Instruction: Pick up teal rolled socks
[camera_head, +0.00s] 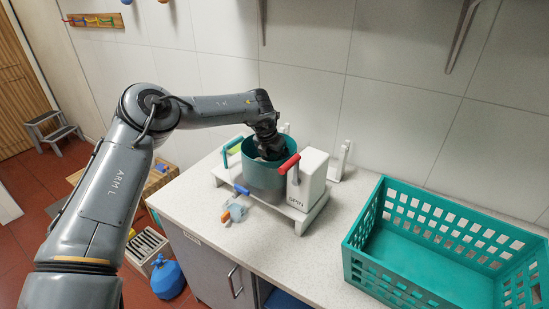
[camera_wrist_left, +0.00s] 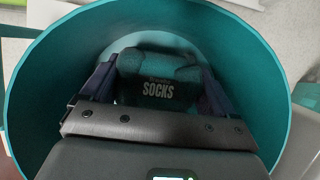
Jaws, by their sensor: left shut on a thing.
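The teal rolled socks (camera_wrist_left: 158,83), with a dark band reading "SOCKS", show in the left wrist view inside a teal round tub (camera_wrist_left: 262,70). My left gripper (camera_wrist_left: 158,90) is down in the tub, its two dark fingers closed on either side of the socks. In the head view the tub (camera_head: 262,178) stands on a white stand beside a block marked "SPIN". My left gripper reaches into it from above; its fingertips and the socks are hidden there by the tub wall and wrist. My right gripper is not in view.
A large teal slotted basket (camera_head: 366,218) stands on the counter at the right. A red-handled lever (camera_head: 288,164) and a green-tipped one (camera_head: 232,143) flank the tub. A small pale blue and orange item (camera_head: 233,214) lies in front. Counter between stand and basket is clear.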

